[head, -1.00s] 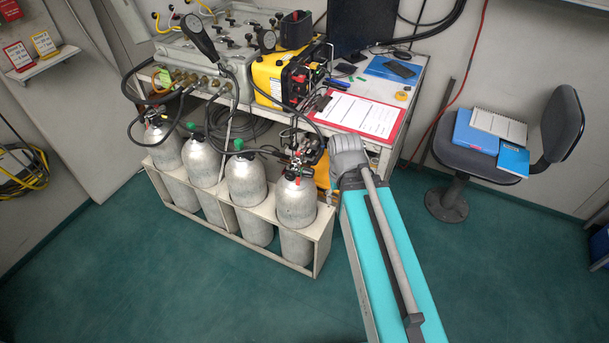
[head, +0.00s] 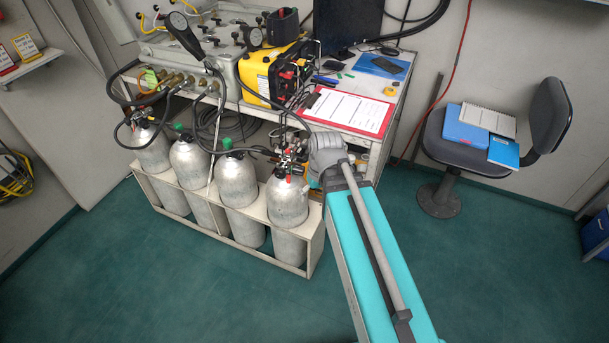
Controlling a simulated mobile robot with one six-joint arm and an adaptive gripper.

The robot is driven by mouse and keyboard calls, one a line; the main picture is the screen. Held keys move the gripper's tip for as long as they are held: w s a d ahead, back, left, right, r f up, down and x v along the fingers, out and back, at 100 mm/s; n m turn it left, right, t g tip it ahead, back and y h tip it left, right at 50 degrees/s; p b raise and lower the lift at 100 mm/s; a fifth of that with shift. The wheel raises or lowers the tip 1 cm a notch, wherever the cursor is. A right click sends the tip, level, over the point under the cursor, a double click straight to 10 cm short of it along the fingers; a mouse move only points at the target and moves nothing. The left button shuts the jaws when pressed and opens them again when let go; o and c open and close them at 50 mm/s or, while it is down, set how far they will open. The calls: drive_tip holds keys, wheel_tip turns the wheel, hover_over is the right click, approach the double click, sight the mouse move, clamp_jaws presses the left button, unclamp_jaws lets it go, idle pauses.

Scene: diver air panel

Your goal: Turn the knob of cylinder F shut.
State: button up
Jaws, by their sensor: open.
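Several silver cylinders stand upright in a row in a pale rack (head: 318,250). No cylinder letter is readable, so I cannot tell which is F. The rightmost cylinder (head: 287,203) has a dark valve and regulator with red parts on top. My gripper (head: 292,152) is at this valve, dark against dark and partly mixed with the fittings; its jaws are open. I cannot tell whether it touches the knob. My grey wrist is just right of it. The two middle cylinders (head: 237,184) (head: 193,170) have green tops. The far-left cylinder (head: 150,152) carries another regulator.
Black hoses run from the cylinders to the grey air panel (head: 215,60). A yellow unit (head: 262,75) and a red clipboard (head: 345,112) lie on the bench above. A chair (head: 465,140) holding folders stands at right. The green floor in front is clear.

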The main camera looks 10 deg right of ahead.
drive_tip(key=w+f+n+y+b, duration=0.45)
drive_tip(key=w+f+b, duration=0.25)
drive_tip(key=f+b, duration=0.25)
drive_tip(key=n+t+y+b, duration=0.85)
drive_tip(key=n+b, duration=0.65)
drive_tip(key=b, duration=1)
approach(304, 171)
drive_tip(key=f+g+y, duration=0.1)
drive_tip(key=f+g, duration=0.1)
drive_tip(key=shift+w+d+r+n+t+y+b, duration=0.2)
drive_tip(key=shift+d+t+y+b, duration=0.1)
drive_tip(key=shift+d, duration=0.15)
drive_tip(key=shift+w+d+r+n+t+y+b, duration=0.1)
drive_tip(key=shift+w+d+t+y+b, duration=0.15)
drive_tip(key=shift+d, duration=0.2)
drive_tip(key=shift+a, duration=0.2)
drive_tip(key=shift+x, duration=5.8)
drive_tip(key=shift+f, duration=0.1)
